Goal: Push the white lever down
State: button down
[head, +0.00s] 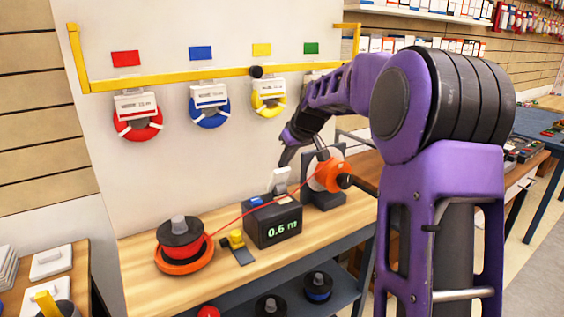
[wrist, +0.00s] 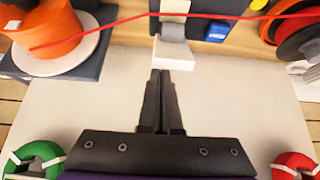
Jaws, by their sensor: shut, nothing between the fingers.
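The white lever (head: 281,178) stands raised at the back of a dark box (head: 276,226) whose display reads 0.6 m. In the wrist view the lever's white end (wrist: 174,56) lies just beyond my fingertips, slightly right of them. My gripper (head: 284,160) is shut and empty, pointing down just above the lever in the head view. Its two dark fingers (wrist: 160,74) are together in the wrist view. I cannot tell whether the tips touch the lever; a small gap seems to show.
A red cord runs across the box between the red spool (head: 180,238) at left and the orange wheel (head: 328,175) at right. A yellow piece (head: 236,239) sits left of the box. Coloured rolls (head: 138,118) hang on the white panel behind, under a yellow rail (head: 180,77).

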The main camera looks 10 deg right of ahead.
jog(key=shift+w+a, duration=0.1)
jog(key=shift+w, duration=0.05)
jog(key=shift+w+a+f+p, duration=0.2)
jog(key=shift+w+p, duration=0.25)
jog(key=shift+w, duration=0.2)
